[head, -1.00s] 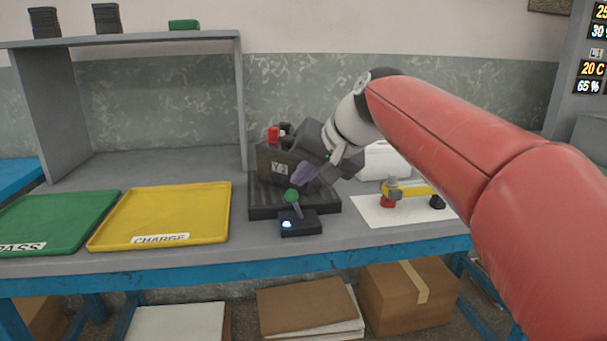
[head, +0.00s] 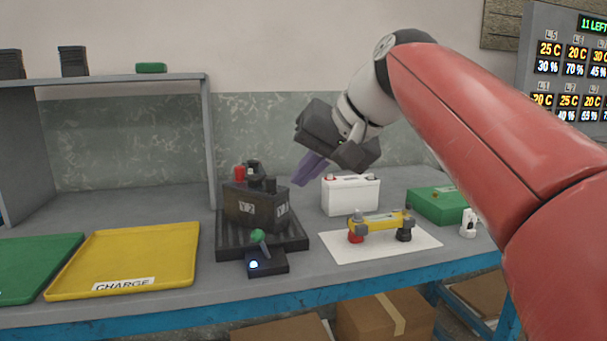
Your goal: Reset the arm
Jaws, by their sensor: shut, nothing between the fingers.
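My gripper (head: 301,180) is raised above the bench, right of and higher than the dark battery. Its purple fingers point down and to the left, shut and holding nothing. My red and white arm reaches in from the right. The dark battery marked Y2 (head: 246,206) stands upright on a black ribbed tray (head: 228,240). A small black box (head: 268,265) with a green-knobbed lever (head: 258,237) and a lit blue-white light sits in front of the tray. My gripper is apart from all of these.
A yellow tray labelled CHARGE (head: 125,258) and a green tray (head: 35,265) lie at left. A white battery (head: 350,195), a yellow-handled tool (head: 382,222) on white paper (head: 340,249), and a green case (head: 440,206) stand at right. A grey shelf (head: 120,79) stands behind the trays.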

